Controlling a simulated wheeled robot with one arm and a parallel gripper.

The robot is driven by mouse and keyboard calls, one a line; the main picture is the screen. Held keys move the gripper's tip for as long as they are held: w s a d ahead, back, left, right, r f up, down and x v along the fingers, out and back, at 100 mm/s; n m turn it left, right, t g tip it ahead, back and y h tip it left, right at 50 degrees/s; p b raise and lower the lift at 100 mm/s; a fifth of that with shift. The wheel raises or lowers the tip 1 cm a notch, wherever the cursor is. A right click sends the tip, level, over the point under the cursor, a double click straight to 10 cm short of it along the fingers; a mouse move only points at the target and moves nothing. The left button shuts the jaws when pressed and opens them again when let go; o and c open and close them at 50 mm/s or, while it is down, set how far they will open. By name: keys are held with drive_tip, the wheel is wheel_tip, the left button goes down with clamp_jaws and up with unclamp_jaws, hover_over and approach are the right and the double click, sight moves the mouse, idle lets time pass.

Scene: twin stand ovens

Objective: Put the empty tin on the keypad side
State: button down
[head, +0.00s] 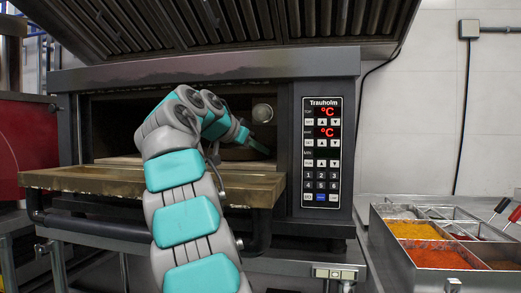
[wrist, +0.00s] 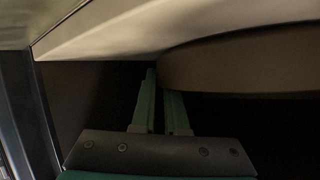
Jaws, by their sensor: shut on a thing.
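The oven (head: 200,75) stands open in the head view, its door (head: 100,180) lowered flat in front. The keypad (head: 321,180) is on the panel to the right of the opening. My arm reaches over the door into the chamber, with my gripper (head: 260,147) inside near the right end. In the wrist view my gripper (wrist: 160,88) is shut on the edge of a brown, round-edged thing, which looks like the tin (wrist: 240,65). Most of the tin lies out of frame to the right, so its inside cannot be seen. I cannot make out the tin in the head view.
A pale round fitting (head: 262,112) is on the chamber's back wall. The chamber's walls and the door's edges are close around my arm. A steel box of coloured spices (head: 400,262) stands at the right. A ribbed hood (head: 220,25) hangs above.

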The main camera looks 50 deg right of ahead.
drive_tip(key=c, duration=0.9)
unclamp_jaws()
drive_tip(key=shift+c, duration=0.2)
drive_tip(key=shift+r+p, duration=0.2)
drive_tip(key=shift+p, duration=0.15)
drive_tip(key=p+v, duration=0.1)
drive_tip(key=v, duration=1)
drive_tip(key=shift+a, duration=0.5)
